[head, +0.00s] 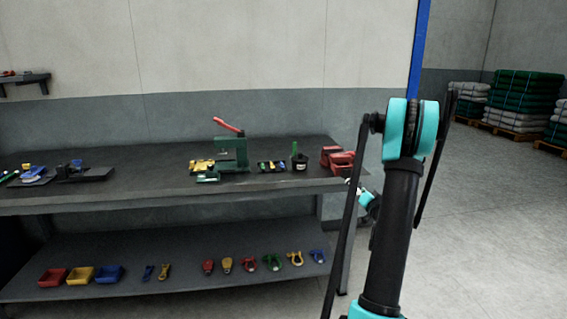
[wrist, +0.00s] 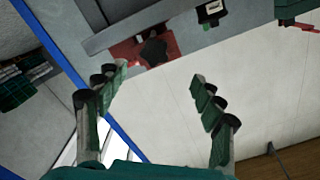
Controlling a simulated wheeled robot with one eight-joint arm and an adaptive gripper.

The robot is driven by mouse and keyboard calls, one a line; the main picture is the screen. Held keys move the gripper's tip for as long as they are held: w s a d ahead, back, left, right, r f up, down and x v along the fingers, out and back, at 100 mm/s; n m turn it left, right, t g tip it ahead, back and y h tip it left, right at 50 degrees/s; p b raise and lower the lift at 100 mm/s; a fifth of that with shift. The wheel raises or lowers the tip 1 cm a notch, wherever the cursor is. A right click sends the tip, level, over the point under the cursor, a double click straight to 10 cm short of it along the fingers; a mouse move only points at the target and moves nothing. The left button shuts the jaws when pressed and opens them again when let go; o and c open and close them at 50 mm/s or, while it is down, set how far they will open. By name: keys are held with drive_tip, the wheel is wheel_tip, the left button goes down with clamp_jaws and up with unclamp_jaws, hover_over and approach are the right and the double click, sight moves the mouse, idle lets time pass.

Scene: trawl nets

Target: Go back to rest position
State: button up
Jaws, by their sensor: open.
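My gripper (wrist: 160,80) shows in the wrist view with its two green-padded fingers spread wide apart. Nothing is between them. In the head view my arm stands upright on the right, with black links and a teal joint at its top. A small teal and white part of it shows behind the links near the workbench's right end. The gripper itself cannot be made out in the head view. The wrist view is tilted and shows the wall, a blue post and the bench top beyond the fingers.
A dark workbench (head: 130,158) holds a green press (head: 233,152), a red vise (head: 340,160), a small black tray and a black cup. Its lower shelf (head: 200,290) holds coloured bins and several shackles. Stacked net pallets (head: 515,98) stand far right. The floor at right is clear.

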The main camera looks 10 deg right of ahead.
drive_tip(key=s+a+n+g+y, duration=0.2)
drive_tip(key=s+a+n+g, duration=0.3)
drive_tip(key=a, duration=0.6)
drive_tip(key=s+a+g+y, duration=0.2)
drive_tip(key=s+a, duration=0.5)
drive_tip(key=a, duration=0.5)
drive_tip(key=s+f+g+h, duration=0.2)
drive_tip(key=s+f+g, duration=0.1)
drive_tip(key=s, duration=1)
drive_tip(key=s+a+f+n+g+h, duration=0.1)
drive_tip(key=s+f+g+h, duration=0.2)
drive_tip(key=s, duration=1)
wheel_tip(320, 180, down, 3)
drive_tip(key=shift+a+f+n+g, duration=0.1)
drive_tip(key=shift+a+n+g, duration=0.1)
drive_tip(key=shift+n+g, duration=0.1)
